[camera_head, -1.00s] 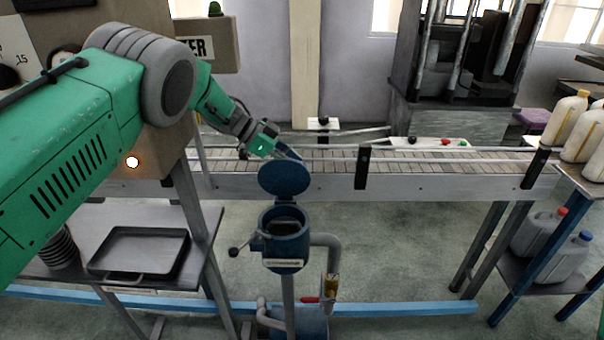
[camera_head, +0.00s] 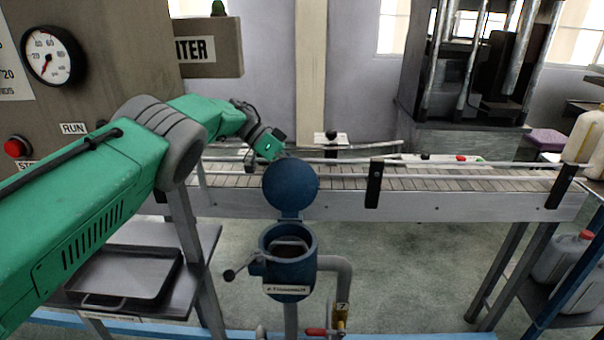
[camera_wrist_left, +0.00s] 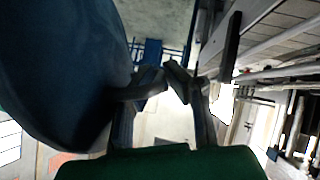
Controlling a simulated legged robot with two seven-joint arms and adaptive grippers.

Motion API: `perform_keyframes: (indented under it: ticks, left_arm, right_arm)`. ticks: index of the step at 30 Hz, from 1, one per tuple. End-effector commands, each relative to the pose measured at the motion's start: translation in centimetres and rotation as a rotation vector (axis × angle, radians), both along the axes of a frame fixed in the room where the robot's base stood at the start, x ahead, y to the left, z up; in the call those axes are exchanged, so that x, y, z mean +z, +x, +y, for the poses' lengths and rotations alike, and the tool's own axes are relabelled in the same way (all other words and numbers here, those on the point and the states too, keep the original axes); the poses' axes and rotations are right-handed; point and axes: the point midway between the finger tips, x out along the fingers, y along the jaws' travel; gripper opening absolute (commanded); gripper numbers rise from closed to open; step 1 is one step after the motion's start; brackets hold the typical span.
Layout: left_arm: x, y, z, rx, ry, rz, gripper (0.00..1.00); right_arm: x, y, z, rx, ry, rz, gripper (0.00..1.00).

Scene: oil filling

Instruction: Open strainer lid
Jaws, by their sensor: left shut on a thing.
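The strainer lid (camera_head: 291,186) is a round blue disc that stands open, about upright, at the back of the blue strainer body (camera_head: 288,270). The strainer's dark opening shows below it. My left gripper (camera_head: 284,154) is at the lid's upper edge, its fingertips partly hidden behind the lid. My right gripper is in neither view.
A conveyor (camera_head: 430,180) with rails runs behind the strainer. A black-knobbed lever (camera_head: 230,275) sticks out left of the strainer, and a grey pipe (camera_head: 338,275) bends down on the right. A shelf with a dark tray (camera_head: 125,275) stands at left.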

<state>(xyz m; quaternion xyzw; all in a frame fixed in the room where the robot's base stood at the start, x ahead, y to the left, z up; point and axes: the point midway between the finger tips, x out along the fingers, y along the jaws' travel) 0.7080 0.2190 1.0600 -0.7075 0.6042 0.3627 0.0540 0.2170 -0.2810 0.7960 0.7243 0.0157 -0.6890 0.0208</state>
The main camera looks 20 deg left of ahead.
Motion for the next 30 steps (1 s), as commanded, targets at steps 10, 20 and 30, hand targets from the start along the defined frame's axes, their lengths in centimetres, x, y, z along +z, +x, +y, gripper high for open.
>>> perform_keyframes:
  ticks: [10, 20, 30]
  left_arm:
    - [-1.0, -0.4, 0.1, -0.003, 0.007, 0.015, 0.29]
    - [-0.2, -0.3, 0.1, -0.003, 0.007, 0.013, 0.29]
    - [6.7, 0.0, 0.1, -0.002, 0.004, 0.000, 0.29]
  right_arm:
    - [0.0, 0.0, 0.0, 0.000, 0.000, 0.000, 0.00]
    - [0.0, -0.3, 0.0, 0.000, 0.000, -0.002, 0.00]
    - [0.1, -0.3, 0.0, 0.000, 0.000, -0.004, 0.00]
